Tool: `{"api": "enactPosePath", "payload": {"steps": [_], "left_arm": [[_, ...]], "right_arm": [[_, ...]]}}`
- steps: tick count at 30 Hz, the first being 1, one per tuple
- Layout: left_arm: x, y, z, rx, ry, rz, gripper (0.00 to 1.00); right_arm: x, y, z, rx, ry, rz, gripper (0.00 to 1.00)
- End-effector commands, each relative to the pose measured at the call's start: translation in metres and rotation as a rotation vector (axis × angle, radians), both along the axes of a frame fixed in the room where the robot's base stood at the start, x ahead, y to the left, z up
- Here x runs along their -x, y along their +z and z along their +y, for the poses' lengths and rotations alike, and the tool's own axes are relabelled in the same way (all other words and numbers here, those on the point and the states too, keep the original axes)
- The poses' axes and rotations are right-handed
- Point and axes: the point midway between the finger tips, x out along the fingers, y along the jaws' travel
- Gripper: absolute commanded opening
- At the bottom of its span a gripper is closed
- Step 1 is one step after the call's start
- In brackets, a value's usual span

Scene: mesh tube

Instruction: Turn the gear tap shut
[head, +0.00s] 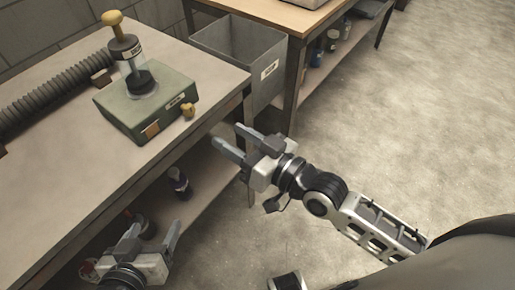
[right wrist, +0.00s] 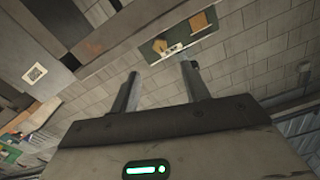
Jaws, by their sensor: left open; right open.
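A green box (head: 145,101) stands on the workbench and carries an upright clear cylinder (head: 129,60) with a dark collar and a yellow knob (head: 112,18) on top. A small yellow tap-like knob (head: 188,111) sits at the box's front right corner; I cannot tell which yellow part is the gear tap. My right gripper (head: 227,135) is open and empty, off the bench's right edge, apart from the box. Its open fingers also show in the right wrist view (right wrist: 159,72). My left gripper (head: 153,236) is open and empty, low in front of the bench.
A ribbed grey tube (head: 55,93) lies on the workbench (head: 60,180) left of the box. A grey bin (head: 238,50) stands behind the bench's right end, beside a second table (head: 270,12). Bottles (head: 180,183) stand on the lower shelf. Open floor (head: 420,100) lies to the right.

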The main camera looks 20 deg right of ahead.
Motion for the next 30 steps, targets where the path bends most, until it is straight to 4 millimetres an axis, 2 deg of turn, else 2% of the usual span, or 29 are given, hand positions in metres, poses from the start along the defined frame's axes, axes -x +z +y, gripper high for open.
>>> {"api": "enactPosePath", "payload": {"steps": [1, 4, 10, 30], "left_arm": [[0.0, -0.001, 0.0, 0.001, 0.0, 0.001, 0.71], [0.001, -0.002, 0.0, 0.0, 0.0, 0.003, 0.71], [0.001, -0.003, 0.0, 0.0, 0.0, 0.004, 0.71], [0.001, 0.001, 0.0, -0.001, -0.001, 0.004, 0.71]], "right_arm": [[0.011, -0.001, -0.007, 0.003, 0.001, 0.003, 0.46], [0.026, -0.001, -0.018, 0.003, 0.002, 0.002, 0.46], [0.042, 0.0, -0.031, 0.001, 0.0, 0.001, 0.46], [0.045, -0.001, -0.032, 0.01, -0.01, 0.013, 0.46]]}}
